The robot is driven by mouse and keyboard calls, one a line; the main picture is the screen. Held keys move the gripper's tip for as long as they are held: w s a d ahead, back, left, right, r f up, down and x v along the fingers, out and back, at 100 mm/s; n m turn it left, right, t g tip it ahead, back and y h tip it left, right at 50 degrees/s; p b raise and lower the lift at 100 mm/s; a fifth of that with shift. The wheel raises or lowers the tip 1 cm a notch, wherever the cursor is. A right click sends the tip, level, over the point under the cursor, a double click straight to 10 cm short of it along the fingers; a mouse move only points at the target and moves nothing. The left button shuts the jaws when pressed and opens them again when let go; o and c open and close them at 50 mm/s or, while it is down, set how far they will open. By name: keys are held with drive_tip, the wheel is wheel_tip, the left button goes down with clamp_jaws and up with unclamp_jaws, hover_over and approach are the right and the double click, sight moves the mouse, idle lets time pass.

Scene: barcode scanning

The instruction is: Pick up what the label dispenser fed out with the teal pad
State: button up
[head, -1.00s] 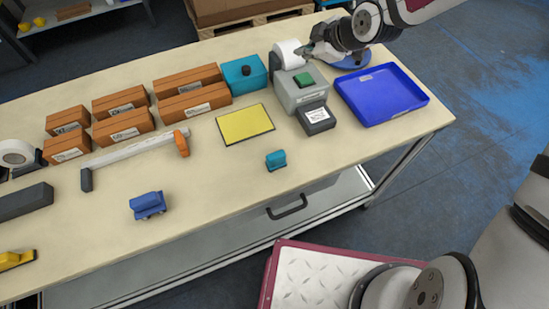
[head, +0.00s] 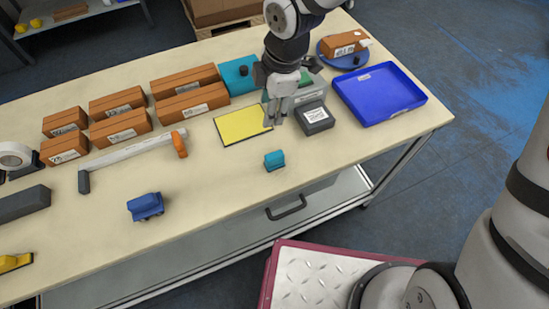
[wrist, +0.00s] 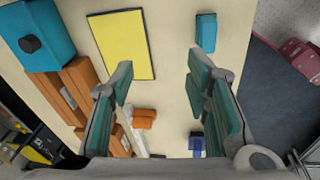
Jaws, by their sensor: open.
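The label dispenser (head: 313,86) is a grey box at the back right of the bench, partly hidden by my arm. A white printed label (head: 316,114) lies on its dark front part. The teal pad (head: 274,159) is a small teal block near the bench's front edge. It also shows in the wrist view (wrist: 206,32), beyond my right-hand finger. My gripper (head: 276,117) hangs open and empty, appearing between the yellow mat and the dispenser's front and apart from the teal pad. In the wrist view my gripper's (wrist: 160,78) fingers are spread wide with nothing between them.
A yellow mat (head: 243,126) lies left of the dispenser. A blue tray (head: 378,93) is at the right. An orange box (head: 343,44) sits on a blue disc (head: 331,58) behind. Several orange boxes (head: 120,126) and a blue block (head: 146,206) are left. The front middle is mostly clear.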

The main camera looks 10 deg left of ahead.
drive_tip(key=s+n+h, duration=0.1)
drive_tip(key=s+h, duration=0.1)
drive_tip(key=s, duration=0.3)
hover_over(274, 155)
drive_tip(key=shift+g, duration=0.4)
drive_tip(key=f, duration=0.7)
drive_tip(key=shift+s+a, duration=0.1)
drive_tip(key=shift+a, duration=0.3)
drive_tip(key=shift+d+f+p, duration=0.2)
drive_tip(key=shift+d+f, duration=0.05)
drive_tip(key=shift+f, duration=1.25)
drive_tip(key=shift+d+f+p, duration=0.15)
drive_tip(key=shift+d+f, duration=0.05)
drive_tip(key=shift+f, duration=1.25)
clamp_jaws()
